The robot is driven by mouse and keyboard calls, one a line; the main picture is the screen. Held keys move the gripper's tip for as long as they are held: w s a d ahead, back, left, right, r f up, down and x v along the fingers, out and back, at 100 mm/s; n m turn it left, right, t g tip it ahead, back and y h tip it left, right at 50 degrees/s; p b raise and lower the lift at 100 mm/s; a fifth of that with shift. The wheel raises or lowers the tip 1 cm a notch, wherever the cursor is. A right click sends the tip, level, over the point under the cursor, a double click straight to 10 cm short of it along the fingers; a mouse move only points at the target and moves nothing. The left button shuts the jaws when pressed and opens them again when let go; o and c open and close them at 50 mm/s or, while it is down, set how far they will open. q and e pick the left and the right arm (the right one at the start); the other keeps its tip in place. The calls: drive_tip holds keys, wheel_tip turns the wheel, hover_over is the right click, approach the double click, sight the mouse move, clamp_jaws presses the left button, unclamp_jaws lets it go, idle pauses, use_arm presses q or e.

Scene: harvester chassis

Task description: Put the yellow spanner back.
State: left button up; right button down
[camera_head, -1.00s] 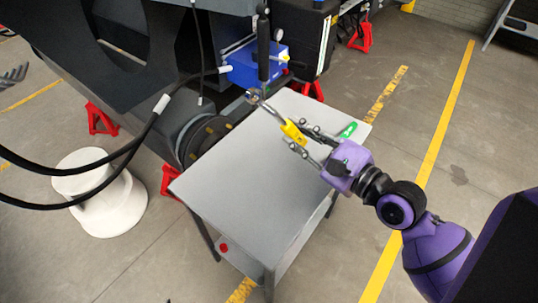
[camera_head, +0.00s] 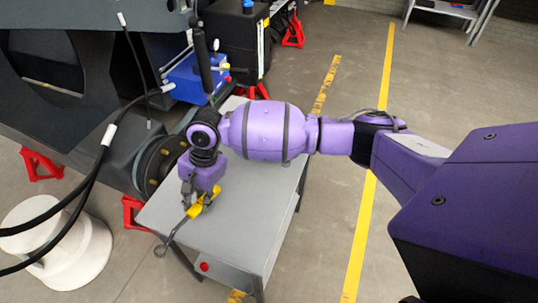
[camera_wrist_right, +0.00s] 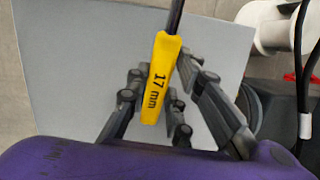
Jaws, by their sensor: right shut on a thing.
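The yellow spanner (camera_head: 201,205) has a yellow sleeve and a dark metal shank with a ring end. It hangs over the front left part of the grey table (camera_head: 240,222), the ring end reaching past the table's left edge. My right gripper (camera_head: 193,201) is shut on it and points down. In the right wrist view the yellow sleeve (camera_wrist_right: 160,75), marked "17 mm", lies between the fingers (camera_wrist_right: 164,85), and the shank runs up out of the picture. Whether the spanner touches the tabletop cannot be told. My left gripper is out of view.
A blue box (camera_head: 196,78) with an upright black lever stands behind the table. A dark wheel hub (camera_head: 160,167) is close to the table's left side. A white round stool (camera_head: 65,245) and hanging black cables (camera_head: 78,197) are at the left. The tabletop's front right is clear.

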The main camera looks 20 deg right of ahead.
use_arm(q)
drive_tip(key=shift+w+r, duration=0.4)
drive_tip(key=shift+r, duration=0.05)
use_arm(e)
drive_tip(key=w+d+r+n+h, duration=0.1)
drive_tip(key=w+d+n+h, duration=0.1)
drive_tip(key=d, duration=0.7)
drive_tip(key=w+h, duration=0.1)
drive_tip(key=w, duration=0.1)
drive_tip(key=shift+w+d+r+t, duration=0.2)
drive_tip(key=shift+w+r+t, duration=0.1)
drive_tip(key=shift+w+r, duration=0.1)
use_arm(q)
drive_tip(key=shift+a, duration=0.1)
